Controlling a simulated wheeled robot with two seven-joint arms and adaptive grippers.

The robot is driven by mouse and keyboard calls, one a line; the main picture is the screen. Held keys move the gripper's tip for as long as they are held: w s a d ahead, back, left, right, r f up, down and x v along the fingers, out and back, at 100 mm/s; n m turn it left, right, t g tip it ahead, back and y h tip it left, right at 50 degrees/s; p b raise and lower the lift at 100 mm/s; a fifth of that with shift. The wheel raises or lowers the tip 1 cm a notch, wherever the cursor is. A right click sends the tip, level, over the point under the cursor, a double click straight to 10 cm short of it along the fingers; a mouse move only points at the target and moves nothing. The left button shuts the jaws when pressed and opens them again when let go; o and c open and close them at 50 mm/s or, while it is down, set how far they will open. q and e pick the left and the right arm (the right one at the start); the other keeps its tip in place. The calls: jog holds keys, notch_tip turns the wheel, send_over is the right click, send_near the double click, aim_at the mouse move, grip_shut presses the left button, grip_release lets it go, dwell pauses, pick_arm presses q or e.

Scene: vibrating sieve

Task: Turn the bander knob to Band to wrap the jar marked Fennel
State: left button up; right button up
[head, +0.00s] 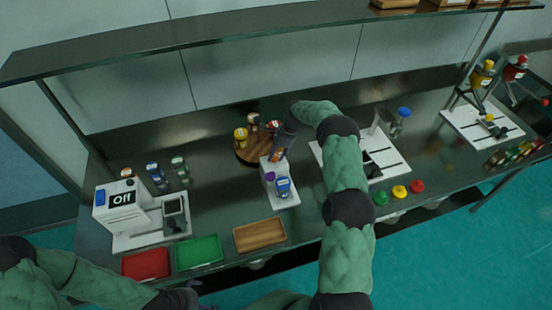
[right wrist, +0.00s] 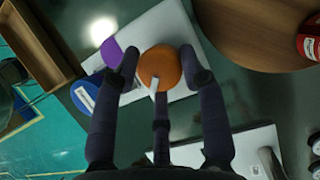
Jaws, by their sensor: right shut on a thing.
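An orange round knob (right wrist: 158,68) with a white pointer sits on a white unit (head: 286,201) in the middle of the table. The fingers of my right gripper (right wrist: 158,70) are shut around the knob; in the head view the knob (head: 277,155) shows just below the gripper (head: 281,146).
A white machine (head: 120,205) reading "Off" stands at left, with several small jars behind it. Red (head: 146,263), green (head: 199,252) and wooden (head: 260,236) trays lie in front. A round wooden stand (head: 247,155) with jars is behind the unit. A shelf (head: 200,32) runs above.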

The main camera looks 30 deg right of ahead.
jog(key=n+b, duration=0.1)
jog(key=n, duration=0.1)
jog(key=w+n+g+b, duration=0.1)
jog(key=shift+a+r+n, duration=0.1)
jog(key=shift+r+n, duration=0.05)
jog(key=shift+n, duration=0.25)
jog(key=n+g+b, duration=0.1)
jog(key=n+b, duration=0.1)
jog(key=n, duration=0.1)
jog(key=shift+n+g, duration=0.3)
jog(key=shift+g, duration=0.1)
jog(key=n+g+h+b, duration=0.1)
jog(key=n, duration=0.2)
jog(key=shift+a+n, duration=0.15)
jog(key=shift+n, duration=0.15)
jog(key=shift+a+n+g+h+b, duration=0.1)
jog(key=shift+n+g+h+b, duration=0.45)
jog(key=shift+n, duration=1.25)
jog(key=o, duration=1.1)
jog(key=shift+s+a, duration=0.1)
